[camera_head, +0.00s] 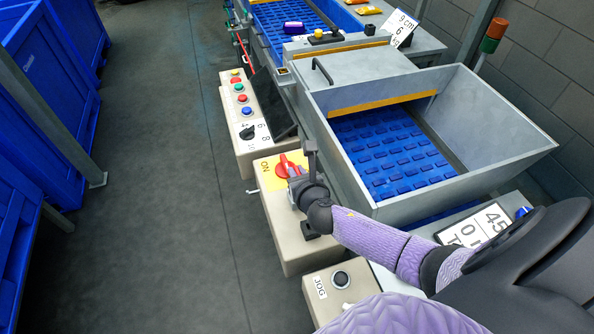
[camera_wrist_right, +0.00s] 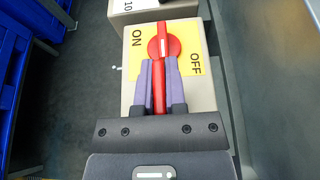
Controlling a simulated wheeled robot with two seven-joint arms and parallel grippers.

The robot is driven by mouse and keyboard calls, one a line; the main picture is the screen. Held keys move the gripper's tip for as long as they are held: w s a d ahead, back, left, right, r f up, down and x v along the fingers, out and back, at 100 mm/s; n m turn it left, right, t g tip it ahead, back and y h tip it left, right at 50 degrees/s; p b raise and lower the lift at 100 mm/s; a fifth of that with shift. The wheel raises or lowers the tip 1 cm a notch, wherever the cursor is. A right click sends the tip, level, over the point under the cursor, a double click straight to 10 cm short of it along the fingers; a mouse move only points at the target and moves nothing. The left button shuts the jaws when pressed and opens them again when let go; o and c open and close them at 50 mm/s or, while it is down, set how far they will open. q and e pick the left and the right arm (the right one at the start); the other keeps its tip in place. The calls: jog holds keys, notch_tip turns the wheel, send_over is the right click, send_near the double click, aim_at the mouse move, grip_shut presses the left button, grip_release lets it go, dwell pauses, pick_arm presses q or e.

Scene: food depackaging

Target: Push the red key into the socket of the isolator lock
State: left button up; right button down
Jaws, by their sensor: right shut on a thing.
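The isolator lock is a red round switch with a raised grip on a yellow ON/OFF plate, and this red switch (camera_head: 284,167) shows on a beige box (camera_head: 289,240) in the head view. It also shows in the right wrist view, where the red switch (camera_wrist_right: 174,47) lies just beyond my fingertips. My right gripper (camera_wrist_right: 159,62) is shut on a narrow red piece, the red key (camera_wrist_right: 159,92), between its purple fingers. The key lines up with the switch; whether they touch I cannot tell. The socket is not distinguishable. In the head view my right gripper (camera_head: 297,180) is beside the switch. My left gripper is not in view.
A grey hopper (camera_head: 480,125) with a blue belt stands right of the isolator box. A control panel with coloured buttons (camera_head: 242,98) stands behind it, and a JOG box (camera_head: 326,293) in front. The floor (camera_head: 160,200) to the left is clear, with blue crates (camera_head: 40,65) beyond.

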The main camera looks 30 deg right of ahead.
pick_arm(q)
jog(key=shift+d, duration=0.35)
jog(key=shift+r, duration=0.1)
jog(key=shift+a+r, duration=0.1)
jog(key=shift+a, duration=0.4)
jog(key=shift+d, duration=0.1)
pick_arm(e)
jog(key=shift+f, duration=0.1)
jog(key=shift+f, duration=0.35)
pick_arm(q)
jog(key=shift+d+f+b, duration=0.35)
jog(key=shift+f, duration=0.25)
pick_arm(e)
jog(key=shift+f, duration=0.2)
pick_arm(q)
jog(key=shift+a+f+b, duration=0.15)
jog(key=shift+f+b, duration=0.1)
jog(key=shift+b, duration=0.05)
pick_arm(e)
jog(key=shift+f, duration=0.3)
